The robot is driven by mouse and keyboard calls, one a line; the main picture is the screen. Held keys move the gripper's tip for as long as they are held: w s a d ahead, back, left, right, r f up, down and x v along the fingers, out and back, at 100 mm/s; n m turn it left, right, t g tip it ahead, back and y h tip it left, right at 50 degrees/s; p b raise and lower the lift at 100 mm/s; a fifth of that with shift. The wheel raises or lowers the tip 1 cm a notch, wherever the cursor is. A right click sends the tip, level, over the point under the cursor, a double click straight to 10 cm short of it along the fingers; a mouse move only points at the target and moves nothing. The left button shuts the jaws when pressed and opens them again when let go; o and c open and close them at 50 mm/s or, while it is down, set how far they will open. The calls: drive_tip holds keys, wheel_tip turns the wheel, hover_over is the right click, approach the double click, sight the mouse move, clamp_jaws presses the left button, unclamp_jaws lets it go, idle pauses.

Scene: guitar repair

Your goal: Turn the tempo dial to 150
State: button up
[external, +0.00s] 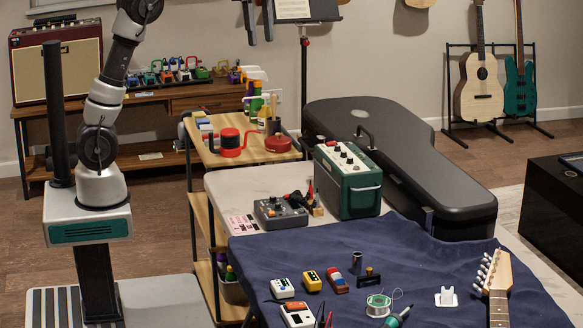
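No dial readable as the tempo dial can be made out. A grey box with knobs (280,212) stands on the pale table top, left of a green amplifier (346,182) with knobs on its top. Small boxes lie on the blue cloth, among them a white and orange one (298,314) at the front edge; their markings are too small to read. My gripper (260,28) hangs at the top edge, high above the tables, with two dark fingers apart and nothing between them. The rest of its hand is out of the picture.
A blue cloth (420,262) carries a solder spool (378,305), a guitar neck (497,285) and small tools. A black guitar case (400,160) lies behind the amplifier. A wooden cart (250,152) with red items stands left. A music stand (303,90) rises behind.

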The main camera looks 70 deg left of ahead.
sight(273, 197)
drive_tip(key=w+f+n+b, duration=0.1)
drive_tip(key=f, duration=1.4)
drive_tip(key=w+a+f+n+b, duration=0.1)
drive_tip(key=f, duration=1.5)
drive_tip(key=w+f+n+g+b, duration=0.1)
drive_tip(key=f+n, duration=0.1)
drive_tip(key=f, duration=1.3)
drive_tip(key=shift+w+a+f+y, duration=0.15)
drive_tip(key=shift+w+a+y, duration=0.1)
drive_tip(key=shift+y, duration=0.05)
clamp_jaws()
